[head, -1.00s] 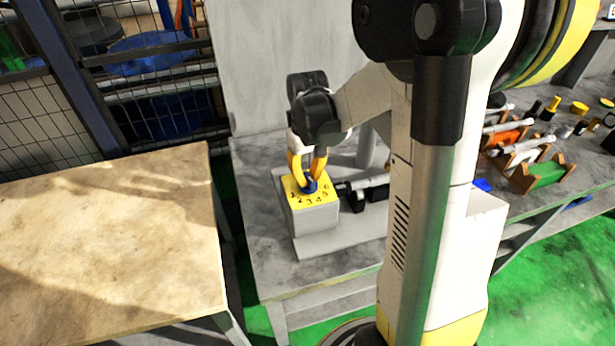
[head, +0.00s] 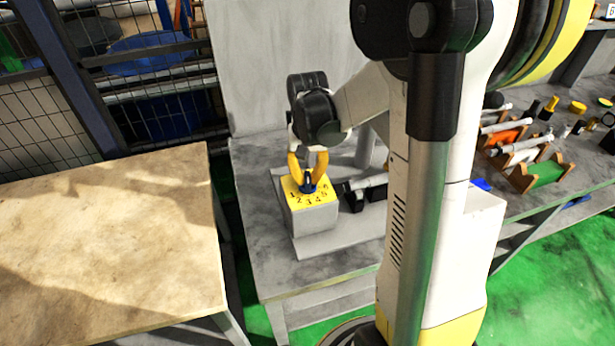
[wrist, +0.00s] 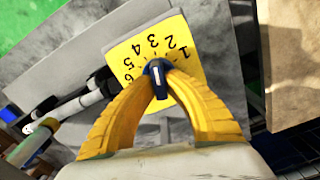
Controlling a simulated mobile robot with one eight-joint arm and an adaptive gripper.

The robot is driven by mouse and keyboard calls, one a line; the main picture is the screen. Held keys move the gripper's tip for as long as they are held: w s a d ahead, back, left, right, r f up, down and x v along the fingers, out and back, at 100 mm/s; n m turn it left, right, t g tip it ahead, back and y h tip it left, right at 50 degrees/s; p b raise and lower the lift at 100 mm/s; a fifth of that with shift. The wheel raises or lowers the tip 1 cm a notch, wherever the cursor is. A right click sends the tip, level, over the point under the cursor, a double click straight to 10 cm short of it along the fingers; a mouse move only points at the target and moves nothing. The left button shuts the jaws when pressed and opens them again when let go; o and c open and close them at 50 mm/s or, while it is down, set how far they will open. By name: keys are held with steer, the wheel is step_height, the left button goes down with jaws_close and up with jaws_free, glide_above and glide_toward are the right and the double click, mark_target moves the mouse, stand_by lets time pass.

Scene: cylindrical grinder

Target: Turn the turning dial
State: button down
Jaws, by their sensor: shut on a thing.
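The turning dial is a small blue knob (head: 308,186) on the yellow numbered top of a grey box (head: 313,218) on the grey workbench. Digits 1 to 6 run in an arc around it. My gripper (head: 308,178) comes down from above with its yellow fingers shut on the knob. In the wrist view the knob (wrist: 158,75) sits between the two fingertips, with a white pointer line on it. The digits on the yellow plate (wrist: 187,35) show upside down or tilted there, and the fingers hide part of the plate.
A black and silver cylindrical part (head: 362,190) lies right beside the box. Coloured racks with shafts (head: 545,172) stand farther right on the bench. A wooden-topped table (head: 110,235) is at left, with a gap between it and the bench.

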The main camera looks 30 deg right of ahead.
mark_target(307, 176)
stand_by(0.3)
steer(key=c, duration=1.4)
jaws_free()
step_height(307, 176, up, 12)
steer(key=shift+a, duration=0.1)
steer(key=s+a+n+t, duration=0.2)
steer(key=s+a, duration=0.1)
steer(key=a, duration=0.1)
steer(key=s+a+n+t, duration=0.2)
steer(key=s+a, duration=0.2)
steer(key=a, duration=0.1)
steer(key=s+a+n+t, duration=0.2)
steer(key=s+a+t, duration=0.1)
steer(key=s+a, duration=0.1)
steer(key=shift+s+a+r, duration=0.15)
steer(key=shift+a+r, duration=0.15)
steer(key=shift+r, duration=0.05)
